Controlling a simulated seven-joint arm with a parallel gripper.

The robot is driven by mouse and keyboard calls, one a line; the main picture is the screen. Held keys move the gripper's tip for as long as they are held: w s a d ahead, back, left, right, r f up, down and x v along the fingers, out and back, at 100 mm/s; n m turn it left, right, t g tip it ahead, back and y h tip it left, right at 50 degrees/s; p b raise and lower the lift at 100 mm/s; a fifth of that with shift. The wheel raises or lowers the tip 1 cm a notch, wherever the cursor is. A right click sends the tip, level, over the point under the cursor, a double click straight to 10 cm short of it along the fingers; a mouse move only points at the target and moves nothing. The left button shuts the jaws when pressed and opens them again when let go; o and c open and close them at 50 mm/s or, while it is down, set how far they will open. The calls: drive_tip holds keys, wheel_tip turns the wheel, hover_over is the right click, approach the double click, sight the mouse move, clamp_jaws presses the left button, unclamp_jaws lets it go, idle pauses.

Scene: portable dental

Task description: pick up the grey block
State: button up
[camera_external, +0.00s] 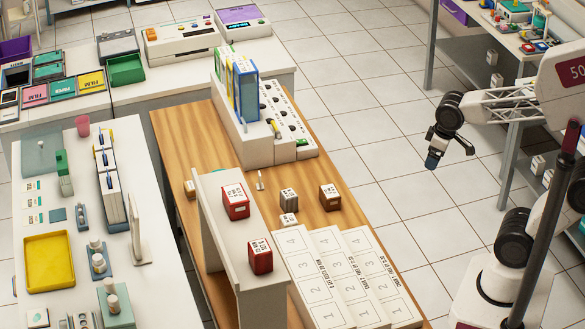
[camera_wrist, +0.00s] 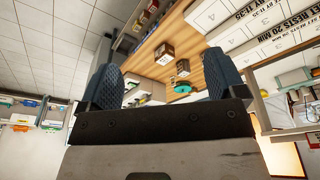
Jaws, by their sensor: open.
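The grey block (camera_external: 289,199) has a white printed label on top and stands on the wooden table (camera_external: 357,180) in the external view. A brown block (camera_external: 329,197) stands to its right, apart from it, and a small white block (camera_external: 289,220) lies just in front. My gripper (camera_external: 449,153) is open and empty, in the air well to the right of the table and far from the grey block. In the wrist view my two fingers (camera_wrist: 163,78) are wide apart. Two labelled blocks, a brown one (camera_wrist: 164,52) and a darker one (camera_wrist: 183,68), show beyond them; I cannot tell surely which is grey.
A raised white shelf (camera_external: 225,268) left of the grey block carries two red blocks, one red block (camera_external: 235,202) and another (camera_external: 261,256). Numbered white cards (camera_external: 340,270) cover the table's front. A white organiser with binders (camera_external: 245,130) stands behind. Open floor lies between table and arm.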

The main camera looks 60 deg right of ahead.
drive_tip(key=w+n, duration=0.2)
drive_tip(key=w, duration=1.1)
drive_tip(key=n+g, duration=0.2)
drive_tip(key=n, duration=0.6)
hover_over(289, 193)
drive_tip(key=f, duration=2.1)
drive_tip(key=shift+s+d+f, duration=0.15)
drive_tip(key=shift+s+f, duration=0.1)
drive_tip(key=shift+f, duration=0.05)
drive_tip(key=shift+w+f, duration=0.3)
drive_tip(key=shift+f, duration=0.1)
drive_tip(key=shift+f, duration=1.3)
